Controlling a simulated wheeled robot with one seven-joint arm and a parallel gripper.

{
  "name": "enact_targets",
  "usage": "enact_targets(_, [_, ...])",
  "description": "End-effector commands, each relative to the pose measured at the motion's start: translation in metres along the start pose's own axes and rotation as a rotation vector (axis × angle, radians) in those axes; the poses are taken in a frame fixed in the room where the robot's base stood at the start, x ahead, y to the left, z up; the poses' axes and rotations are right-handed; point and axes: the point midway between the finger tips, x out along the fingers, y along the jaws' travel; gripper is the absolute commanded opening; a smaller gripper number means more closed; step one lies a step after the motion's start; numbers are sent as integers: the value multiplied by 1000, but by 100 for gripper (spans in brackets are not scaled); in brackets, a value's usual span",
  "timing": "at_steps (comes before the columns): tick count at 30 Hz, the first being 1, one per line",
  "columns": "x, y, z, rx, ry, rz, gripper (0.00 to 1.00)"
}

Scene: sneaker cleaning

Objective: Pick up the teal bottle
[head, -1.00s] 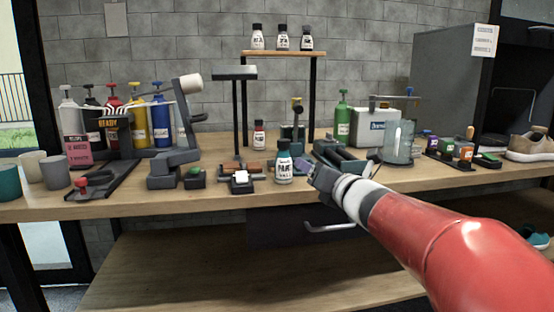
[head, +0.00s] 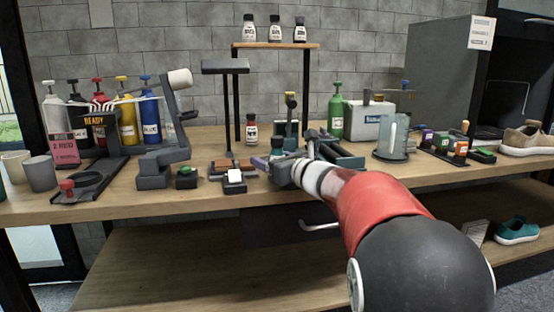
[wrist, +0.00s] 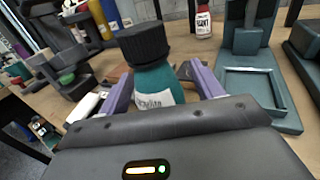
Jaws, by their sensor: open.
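The teal bottle (wrist: 155,82) has a black ribbed cap and a white label. In the wrist view it stands between the two purple fingers of my gripper (wrist: 162,86). The fingers are open, one on each side; I cannot tell whether either touches it. In the head view my gripper (head: 268,163) is low over the front of the bench, and it hides most of the bottle (head: 277,144). The lower part of the bottle is hidden behind my gripper's body in the wrist view.
A small white-labelled bottle with a red band (head: 252,130) stands behind. A teal-grey stand with a square tray (wrist: 255,88) is close on the right. A dark block holding a white piece (head: 234,177) is to the left. The shelf (head: 275,46) holds three bottles.

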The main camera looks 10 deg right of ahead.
Motion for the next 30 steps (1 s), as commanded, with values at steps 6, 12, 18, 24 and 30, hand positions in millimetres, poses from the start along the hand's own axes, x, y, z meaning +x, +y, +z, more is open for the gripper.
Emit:
enact_targets(6, [0,0,0,0,0,0,58])
enact_targets(12, [0,0,0,0,0,0,32])
enact_targets(18, [-1,0,0,0,-1,0,15])
enact_targets(24, [-1,0,2,0,-1,0,15])
enact_targets(30, [-1,0,18,-2,-3,1,15])
